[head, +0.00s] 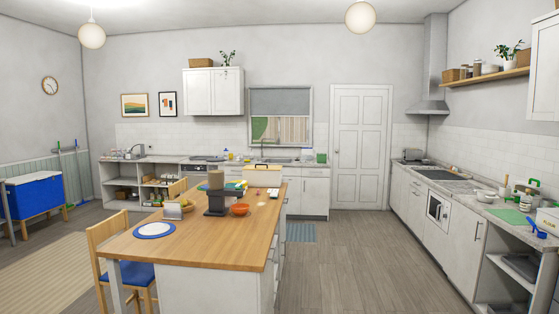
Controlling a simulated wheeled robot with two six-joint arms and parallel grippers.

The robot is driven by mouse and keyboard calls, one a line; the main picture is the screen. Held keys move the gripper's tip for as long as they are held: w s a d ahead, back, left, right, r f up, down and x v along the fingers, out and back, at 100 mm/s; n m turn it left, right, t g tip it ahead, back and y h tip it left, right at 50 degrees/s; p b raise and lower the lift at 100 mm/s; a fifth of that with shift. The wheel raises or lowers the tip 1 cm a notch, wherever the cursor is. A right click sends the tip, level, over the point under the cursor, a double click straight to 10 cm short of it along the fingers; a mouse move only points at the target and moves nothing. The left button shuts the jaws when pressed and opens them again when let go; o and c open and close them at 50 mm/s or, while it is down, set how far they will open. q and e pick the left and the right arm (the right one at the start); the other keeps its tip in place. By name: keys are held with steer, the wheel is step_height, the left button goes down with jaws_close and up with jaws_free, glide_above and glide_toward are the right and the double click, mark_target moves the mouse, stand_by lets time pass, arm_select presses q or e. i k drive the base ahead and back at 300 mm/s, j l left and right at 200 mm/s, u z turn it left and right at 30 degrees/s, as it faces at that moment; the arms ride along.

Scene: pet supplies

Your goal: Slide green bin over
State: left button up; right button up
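A small green box-like item (321,157) stands at the right end of the back counter, beside the white door. It is too small to tell for sure that it is a bin. Another green item (524,189) sits far right on the right-hand counter, and a flat green board (510,216) lies there too. Neither of my grippers shows in the head view.
A wooden-topped island (200,237) fills the middle, with a dark appliance (216,200) and an orange bowl (239,209) on it. A chair (125,270) stands at its left. A blue box (34,196) is far left. Floor between island and right counter is clear.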

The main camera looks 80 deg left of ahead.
mark_target(320, 159)
steer(key=u, duration=2.45)
steer(key=i+l+z, duration=0.2)
steer(key=i, duration=0.35)
steer(key=i+l+z, duration=0.25)
steer(key=i, duration=0.3)
steer(key=i+u, duration=0.15)
steer(key=i, duration=0.65)
steer(key=i+u, duration=0.2)
steer(key=i, duration=1.85)
steer(key=i+u, duration=0.1)
steer(key=i, duration=1.15)
steer(key=i+l, duration=0.2)
steer(key=i, duration=2.85)
steer(key=j+u, duration=0.05)
steer(key=j, duration=0.1)
